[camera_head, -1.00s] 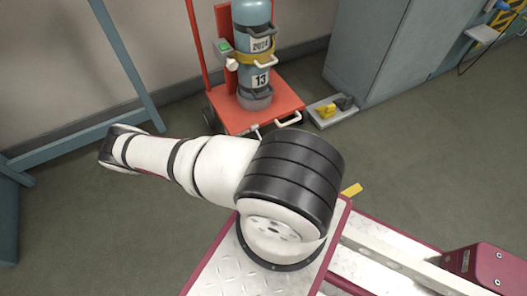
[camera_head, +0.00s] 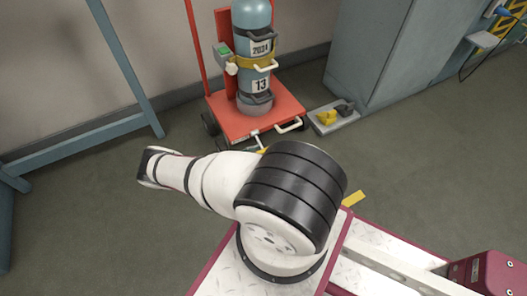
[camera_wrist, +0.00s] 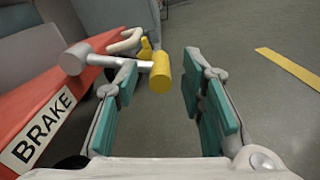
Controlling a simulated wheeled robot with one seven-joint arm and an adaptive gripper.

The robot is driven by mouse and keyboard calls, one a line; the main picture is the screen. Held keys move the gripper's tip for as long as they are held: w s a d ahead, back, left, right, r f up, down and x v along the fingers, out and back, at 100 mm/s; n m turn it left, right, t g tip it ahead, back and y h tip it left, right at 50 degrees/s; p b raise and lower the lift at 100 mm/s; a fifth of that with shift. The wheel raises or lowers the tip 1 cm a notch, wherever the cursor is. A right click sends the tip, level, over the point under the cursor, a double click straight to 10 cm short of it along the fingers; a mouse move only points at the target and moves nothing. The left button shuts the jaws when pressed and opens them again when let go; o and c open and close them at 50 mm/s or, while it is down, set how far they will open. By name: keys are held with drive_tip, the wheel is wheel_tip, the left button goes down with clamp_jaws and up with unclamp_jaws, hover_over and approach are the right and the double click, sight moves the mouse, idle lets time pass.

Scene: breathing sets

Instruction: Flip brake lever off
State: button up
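The red trolley (camera_head: 226,117) stands near the wall and carries a blue cylinder marked 2024 and 13. Its edge bears a BRAKE label (camera_wrist: 38,130) in the wrist view. The brake lever appears as a pale rod with a yellow cylindrical end (camera_wrist: 161,72), projecting from the trolley's edge. A small yellow part (camera_head: 262,150) shows at the trolley's front in the head view. My gripper (camera_wrist: 163,62) is open, with teal pads on either side. The yellow end appears between or just beyond the fingertips; contact is unclear. My arm hides the gripper in the head view.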

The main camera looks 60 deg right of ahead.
sight(264, 150)
drive_tip(key=shift+x, duration=1.7)
clamp_jaws()
